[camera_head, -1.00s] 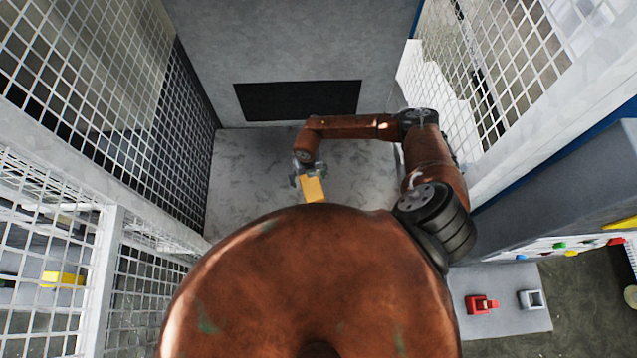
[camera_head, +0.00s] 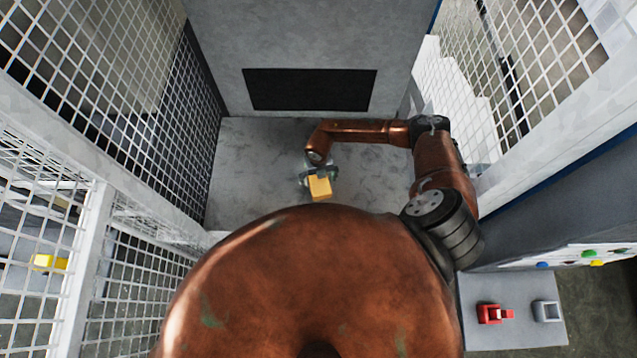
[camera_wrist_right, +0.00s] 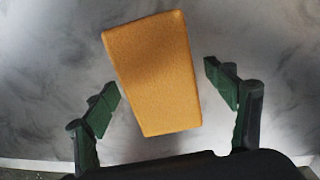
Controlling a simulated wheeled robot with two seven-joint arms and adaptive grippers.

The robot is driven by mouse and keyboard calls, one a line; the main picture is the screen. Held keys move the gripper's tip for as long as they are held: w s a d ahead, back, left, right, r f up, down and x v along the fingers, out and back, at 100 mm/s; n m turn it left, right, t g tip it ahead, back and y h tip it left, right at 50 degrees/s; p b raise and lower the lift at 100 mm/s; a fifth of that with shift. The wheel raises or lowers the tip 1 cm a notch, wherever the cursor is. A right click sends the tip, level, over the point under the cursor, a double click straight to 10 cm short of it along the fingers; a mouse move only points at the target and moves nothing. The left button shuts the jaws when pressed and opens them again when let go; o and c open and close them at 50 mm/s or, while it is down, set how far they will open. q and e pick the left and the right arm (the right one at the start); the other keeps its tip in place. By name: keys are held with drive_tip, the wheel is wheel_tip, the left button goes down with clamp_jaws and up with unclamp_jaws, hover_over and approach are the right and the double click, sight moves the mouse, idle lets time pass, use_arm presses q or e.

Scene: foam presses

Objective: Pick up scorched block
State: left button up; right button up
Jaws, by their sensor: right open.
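An orange-yellow foam block (camera_head: 320,187) sits on the grey metal bed in front of the machine opening. In the right wrist view the block (camera_wrist_right: 153,72) lies between and ahead of the two green finger pads, tilted slightly, with gaps on both sides. My right gripper (camera_wrist_right: 158,95) is open and empty; in the head view the gripper (camera_head: 319,175) is right at the block's far side. No scorch marks can be made out on the faces I see. My left gripper does not show.
A grey press with a dark slot (camera_head: 310,90) stands behind the bed (camera_head: 250,165). Mesh fences (camera_head: 150,130) close in both sides. At the lower right is a shelf (camera_head: 515,330) with a red object (camera_head: 494,313) and a grey one (camera_head: 546,311). A yellow block (camera_head: 48,262) shows behind the left mesh.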

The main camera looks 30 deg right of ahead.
drive_tip(key=shift+r, duration=0.1)
drive_tip(key=shift+c, duration=0.3)
drive_tip(key=c, duration=1.1)
